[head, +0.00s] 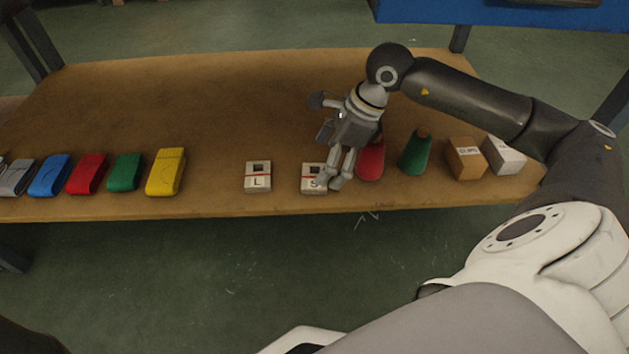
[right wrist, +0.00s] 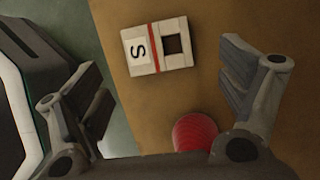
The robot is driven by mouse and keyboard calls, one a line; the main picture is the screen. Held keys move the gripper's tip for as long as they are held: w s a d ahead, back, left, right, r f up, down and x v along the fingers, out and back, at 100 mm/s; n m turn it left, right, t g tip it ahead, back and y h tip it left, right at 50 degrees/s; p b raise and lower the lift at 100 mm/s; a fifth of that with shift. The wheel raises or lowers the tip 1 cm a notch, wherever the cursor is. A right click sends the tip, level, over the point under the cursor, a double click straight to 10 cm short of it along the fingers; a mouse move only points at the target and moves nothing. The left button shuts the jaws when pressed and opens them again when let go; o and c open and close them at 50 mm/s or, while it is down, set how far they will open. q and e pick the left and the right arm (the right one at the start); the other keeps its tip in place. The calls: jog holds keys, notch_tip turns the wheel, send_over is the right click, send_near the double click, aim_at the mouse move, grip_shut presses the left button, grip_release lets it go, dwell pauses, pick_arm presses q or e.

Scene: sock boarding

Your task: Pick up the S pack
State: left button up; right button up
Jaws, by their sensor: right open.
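The S pack (head: 309,175) is a small whitish box with a red band, a dark square window and a label with the letter S. It lies near the front edge of the table. It also shows in the right wrist view (right wrist: 155,48), where it lies beyond and between the open fingers, apart from both. My right gripper (head: 331,183) is open and empty, pointing down above the pack's right side and hiding part of it in the head view. My left gripper is in neither view.
A similar L pack (head: 258,177) lies to the left. A red cone (head: 371,161) stands close right of the gripper, then a green cone (head: 415,153), a brown box (head: 466,159) and a whitish box (head: 505,154). Several coloured packs line the left. The wooden table's (head: 200,100) back is clear.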

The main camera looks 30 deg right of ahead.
jog(key=b+x, duration=0.2)
jog(key=x, duration=0.2)
jog(key=shift+f+b, duration=0.1)
jog(key=shift+b, duration=0.2)
jog(key=shift+c, duration=0.3)
jog(key=c, duration=1)
jog(key=shift+c, duration=0.2)
